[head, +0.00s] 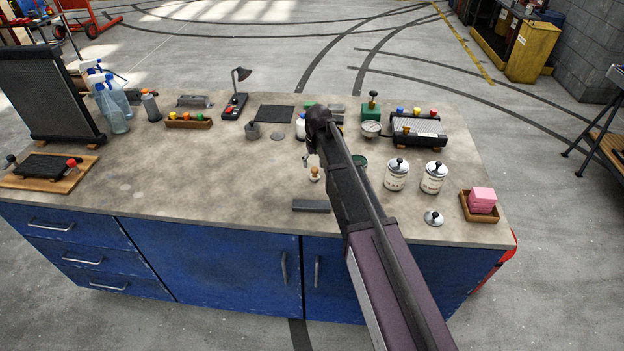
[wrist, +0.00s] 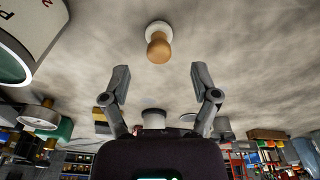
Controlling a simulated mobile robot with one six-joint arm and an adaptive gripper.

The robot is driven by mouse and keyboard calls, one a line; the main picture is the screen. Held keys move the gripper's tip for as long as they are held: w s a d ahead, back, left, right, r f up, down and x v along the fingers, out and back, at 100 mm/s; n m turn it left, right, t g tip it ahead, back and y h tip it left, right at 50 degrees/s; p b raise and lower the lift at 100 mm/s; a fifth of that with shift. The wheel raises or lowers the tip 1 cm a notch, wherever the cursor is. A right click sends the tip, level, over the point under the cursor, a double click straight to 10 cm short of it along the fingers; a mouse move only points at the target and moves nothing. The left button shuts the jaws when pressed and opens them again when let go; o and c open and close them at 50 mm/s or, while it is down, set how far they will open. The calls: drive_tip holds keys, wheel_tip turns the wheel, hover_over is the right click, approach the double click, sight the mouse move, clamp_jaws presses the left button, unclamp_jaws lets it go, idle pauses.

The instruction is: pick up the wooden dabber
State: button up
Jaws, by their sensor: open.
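The wooden dabber (head: 315,174) is a small light-wood knob on a pale round base, standing on the worktop just in front of my gripper (head: 308,160) in the head view. In the wrist view the dabber (wrist: 158,45) shows near the top centre, beyond and roughly midway between my two fingertips (wrist: 159,74). My fingers are spread wide and empty, apart from the dabber. My arm hides part of the worktop to the right in the head view.
A dark flat bar (head: 311,206) lies near the worktop's front edge. Two white lidded jars (head: 396,175) (head: 433,178) stand to the right, and a green-rimmed can (head: 359,161) is partly behind my arm. The worktop (head: 220,185) left of the dabber is clear.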

sight(315, 169)
idle(0.4)
drive_tip(key=shift+w+a+f+b, duration=0.1)
drive_tip(key=shift+w+f+b, duration=0.05)
drive_tip(key=shift+f+b, duration=0.7)
drive_tip(key=shift+w+d+f+b, duration=0.1)
drive_tip(key=shift+w+f+b, duration=0.1)
drive_tip(key=shift+f+b, duration=0.7)
drive_tip(key=shift+w+a+f+b, duration=0.1)
drive_tip(key=shift+w+f+b, duration=0.05)
drive_tip(key=shift+f+b, duration=0.7)
clamp_jaws()
